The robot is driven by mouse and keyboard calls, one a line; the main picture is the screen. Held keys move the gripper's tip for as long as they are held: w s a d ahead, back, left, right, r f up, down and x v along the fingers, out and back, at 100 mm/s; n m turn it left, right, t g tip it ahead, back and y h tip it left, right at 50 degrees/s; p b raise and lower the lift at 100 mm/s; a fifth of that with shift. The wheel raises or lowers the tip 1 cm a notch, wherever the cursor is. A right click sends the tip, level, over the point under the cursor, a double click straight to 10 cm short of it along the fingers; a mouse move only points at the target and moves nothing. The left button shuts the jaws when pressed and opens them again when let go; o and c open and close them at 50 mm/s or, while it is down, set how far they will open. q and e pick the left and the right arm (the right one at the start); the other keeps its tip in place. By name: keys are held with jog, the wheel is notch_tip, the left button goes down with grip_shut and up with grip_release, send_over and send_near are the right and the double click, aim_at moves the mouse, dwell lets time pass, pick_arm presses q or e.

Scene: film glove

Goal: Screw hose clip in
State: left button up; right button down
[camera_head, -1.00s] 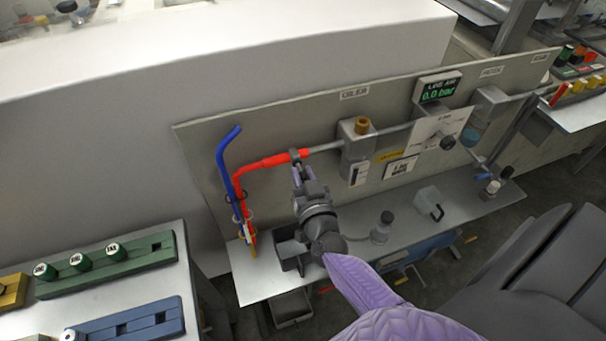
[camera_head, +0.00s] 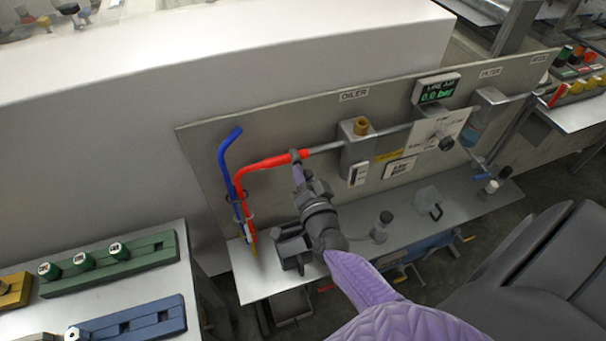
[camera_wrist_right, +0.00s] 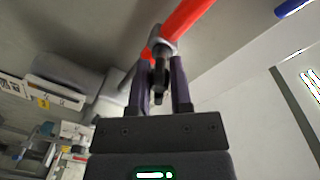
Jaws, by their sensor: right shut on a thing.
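The red hose (camera_head: 268,163) runs along the panel and meets the grey pipe (camera_head: 328,147) at its right end. The dark hose clip (camera_head: 295,156) sits around the hose end, and its screw part points toward my gripper. My right gripper (camera_head: 298,174) is just below the clip, its purple fingers shut on the clip's screw. In the right wrist view the clip (camera_wrist_right: 160,50) wraps the red hose (camera_wrist_right: 186,20), and its screw is between the fingers of the right gripper (camera_wrist_right: 160,88). My left gripper is not in view.
A blue hose (camera_head: 224,158) stands left of the red one. The oiler block (camera_head: 355,145) is right of the clip. A dark holder (camera_head: 291,245), a small bottle (camera_head: 382,225) and a clear jug (camera_head: 428,203) stand on the shelf (camera_head: 262,284) below.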

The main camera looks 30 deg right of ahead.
jog(key=shift+m, duration=0.5)
dwell(0.3)
jog(key=c, duration=0.5)
grip_release()
jog(key=shift+c, duration=0.2)
jog(key=p+v, duration=0.1)
jog(key=v, duration=0.9)
jog(key=shift+p, duration=0.3)
